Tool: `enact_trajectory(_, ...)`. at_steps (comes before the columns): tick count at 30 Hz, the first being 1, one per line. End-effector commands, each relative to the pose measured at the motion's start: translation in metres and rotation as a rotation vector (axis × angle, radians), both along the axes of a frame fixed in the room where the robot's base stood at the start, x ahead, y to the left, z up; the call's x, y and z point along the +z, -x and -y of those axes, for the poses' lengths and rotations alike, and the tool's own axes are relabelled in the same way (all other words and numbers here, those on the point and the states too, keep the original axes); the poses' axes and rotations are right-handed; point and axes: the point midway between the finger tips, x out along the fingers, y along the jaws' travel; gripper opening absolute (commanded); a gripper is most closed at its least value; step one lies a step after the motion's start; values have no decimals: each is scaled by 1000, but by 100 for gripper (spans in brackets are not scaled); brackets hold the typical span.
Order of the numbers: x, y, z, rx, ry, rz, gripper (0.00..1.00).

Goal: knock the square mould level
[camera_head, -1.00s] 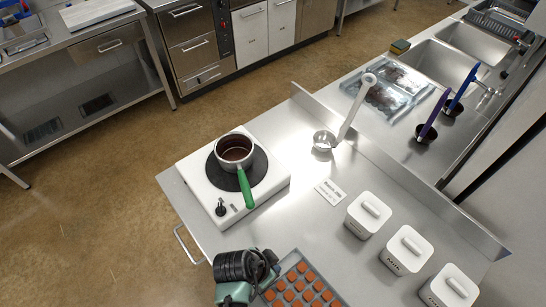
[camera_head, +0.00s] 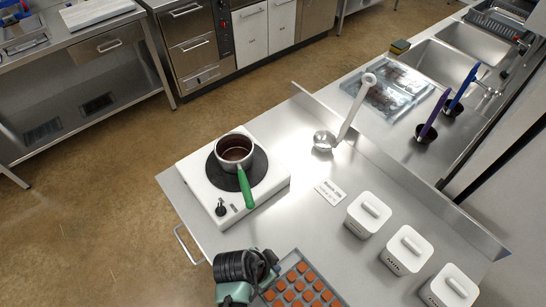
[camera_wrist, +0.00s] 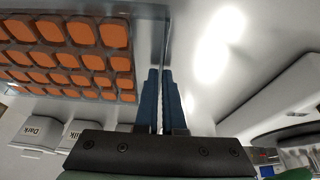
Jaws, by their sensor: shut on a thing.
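The square mould (camera_head: 294,255) is a grey tray with rows of square orange-brown cavities, lying at the bottom of the head view and cut off by the frame edge. It also shows in the wrist view (camera_wrist: 148,45), at the upper left. My gripper (camera_wrist: 163,78) is at the mould's edge, and its blue fingers are closed on the thin rim. In the head view my gripper's fingertips are hidden behind my wrist. I cannot tell whether the mould rests flat on the counter or is slightly raised.
A white hotplate (camera_head: 212,194) carries a pot (camera_head: 236,148) with a green handle. A ladle (camera_head: 324,140) and a label card (camera_head: 330,192) lie beyond. Several white lidded tubs (camera_head: 367,215) stand to the right of the mould.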

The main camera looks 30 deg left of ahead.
Motion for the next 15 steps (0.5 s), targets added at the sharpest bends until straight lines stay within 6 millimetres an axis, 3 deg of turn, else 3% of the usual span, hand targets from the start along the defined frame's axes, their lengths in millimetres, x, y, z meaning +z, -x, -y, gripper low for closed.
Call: enact_trajectory(15, 23, -1, 0, 0, 0, 2, 0)
